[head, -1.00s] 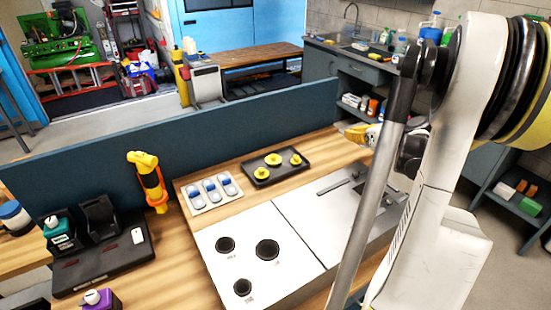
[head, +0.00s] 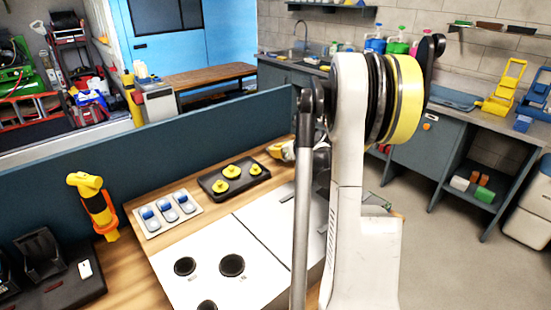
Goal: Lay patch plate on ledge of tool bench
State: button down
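No patch plate can be made out for certain. The near wooden bench (head: 128,262) carries white panels with round black holes and has a blue divider along its back. A grey workbench (head: 437,140) with a sink and open shelves stands along the back wall. I cannot tell which of these is the tool bench, and no ledge is clearly marked.
On the near bench are a black tray (head: 213,188) with yellow knobs, a pale tray (head: 150,226) of blue-topped pieces and a yellow tool (head: 96,205) in an orange holder. Open floor lies right of my arm.

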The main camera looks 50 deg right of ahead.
notch_tip(320, 180, down, 2)
jog(key=shift+f, duration=0.1)
jog(key=shift+r, duration=0.2)
jog(key=shift+f+b, duration=0.1)
jog(key=shift+b, duration=0.2)
jog(key=c, duration=1.6)
grip_release()
